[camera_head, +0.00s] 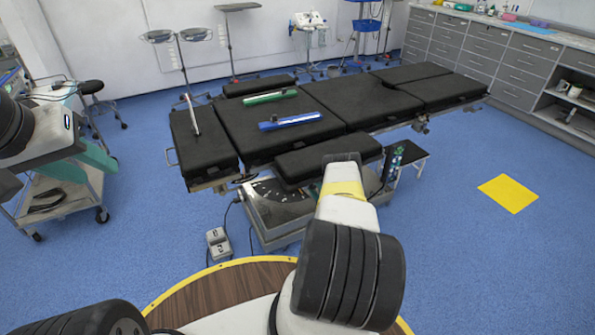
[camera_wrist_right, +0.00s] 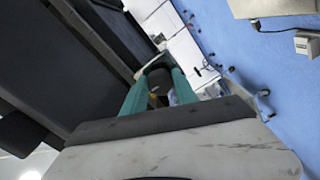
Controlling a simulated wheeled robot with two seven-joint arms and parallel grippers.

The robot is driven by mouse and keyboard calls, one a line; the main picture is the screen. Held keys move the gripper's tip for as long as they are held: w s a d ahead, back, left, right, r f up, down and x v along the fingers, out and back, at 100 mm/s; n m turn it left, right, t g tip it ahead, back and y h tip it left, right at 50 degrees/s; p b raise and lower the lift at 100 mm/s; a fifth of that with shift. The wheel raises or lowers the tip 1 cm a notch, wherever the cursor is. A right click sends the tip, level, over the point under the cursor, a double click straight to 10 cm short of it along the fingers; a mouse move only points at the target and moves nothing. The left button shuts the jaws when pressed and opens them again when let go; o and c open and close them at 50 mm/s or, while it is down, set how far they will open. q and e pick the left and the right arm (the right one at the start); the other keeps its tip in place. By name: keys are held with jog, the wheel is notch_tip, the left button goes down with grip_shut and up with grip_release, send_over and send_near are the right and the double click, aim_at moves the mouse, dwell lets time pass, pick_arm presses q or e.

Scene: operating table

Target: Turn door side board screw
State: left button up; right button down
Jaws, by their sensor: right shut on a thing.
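The operating table (camera_head: 350,112) with its black pads stands across the middle of the head view. A narrow black side board (camera_head: 318,158) sits along its near side. My right arm reaches up to this side, and its gripper is mostly hidden behind my wrist there. In the right wrist view my right gripper (camera_wrist_right: 157,82) has its two teal fingers closed in on a small dark and yellowish part, seemingly the screw (camera_wrist_right: 154,97); its shape is too small to make out. My left gripper (camera_head: 88,160) has teal fingers at the far left, away from the table; their gap is unclear.
A green strip (camera_head: 270,97) and a blue strip (camera_head: 290,121) lie on the table pads. A white cart (camera_head: 65,205) stands at the left. A pedal (camera_head: 218,243) lies on the floor left of the table base. Blue floor is open around a yellow mat (camera_head: 509,193).

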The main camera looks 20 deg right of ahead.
jog(key=shift+s+f, duration=0.1)
jog(key=shift+f, duration=0.05)
jog(key=c, duration=1)
grip_release()
jog(key=shift+o, duration=0.2)
jog(key=s, duration=0.7)
jog(key=shift+s+d, duration=0.35)
jog(key=shift+d, duration=0.1)
